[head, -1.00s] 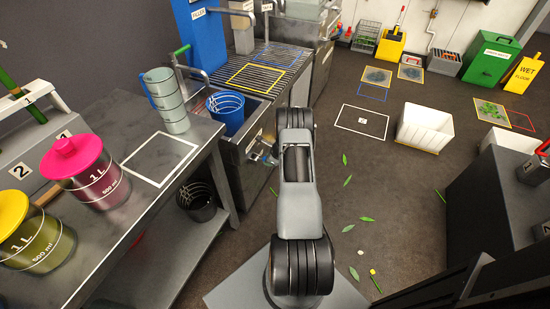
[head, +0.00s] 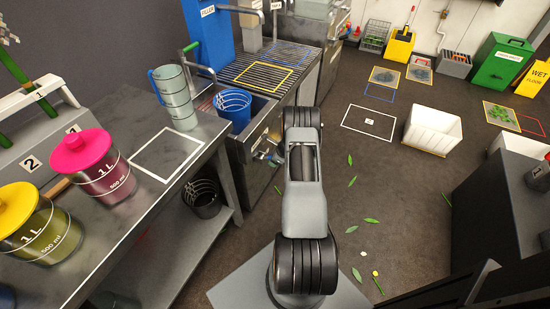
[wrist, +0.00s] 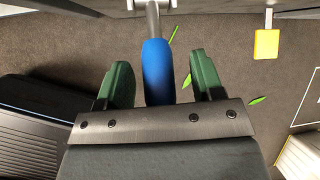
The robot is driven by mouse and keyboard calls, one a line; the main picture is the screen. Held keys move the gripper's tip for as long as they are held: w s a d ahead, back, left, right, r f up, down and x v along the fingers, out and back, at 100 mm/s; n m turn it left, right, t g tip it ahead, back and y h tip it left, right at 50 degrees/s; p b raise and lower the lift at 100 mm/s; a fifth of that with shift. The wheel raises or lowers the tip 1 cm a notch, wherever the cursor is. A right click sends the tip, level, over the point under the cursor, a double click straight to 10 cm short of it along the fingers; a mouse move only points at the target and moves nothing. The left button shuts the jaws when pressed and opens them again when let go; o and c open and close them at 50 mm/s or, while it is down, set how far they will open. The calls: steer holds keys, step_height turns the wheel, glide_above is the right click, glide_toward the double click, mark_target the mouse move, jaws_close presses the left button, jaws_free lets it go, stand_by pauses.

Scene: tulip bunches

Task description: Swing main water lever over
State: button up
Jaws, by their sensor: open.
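In the wrist view, a lever with a blue grip (wrist: 157,72) on a metal rod (wrist: 153,20) points toward my palm. My gripper (wrist: 157,80) is open, with one green finger on each side of the blue grip. There is a visible gap on both sides, wider on the right. The near end of the grip meets the edge of my gripper's palm in the picture; I cannot tell if they touch. In the head view, my arm hides the gripper. A small valve fitting (head: 268,155) shows on the front of the sink unit, left of my arm.
A yellow tag (wrist: 267,43) hangs to the right of the lever in the wrist view. The sink unit (head: 262,120) holds a blue bucket (head: 234,112). A workbench (head: 125,215) stands at the left. The floor with scattered leaves and a white bin (head: 432,130) lies to the right.

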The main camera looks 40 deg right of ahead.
steer(key=p+v, duration=0.2)
steer(key=v, duration=1.1)
steer(key=shift+s+r+p, duration=0.15)
steer(key=shift+r+p, duration=0.15)
steer(key=shift+r, duration=0.05)
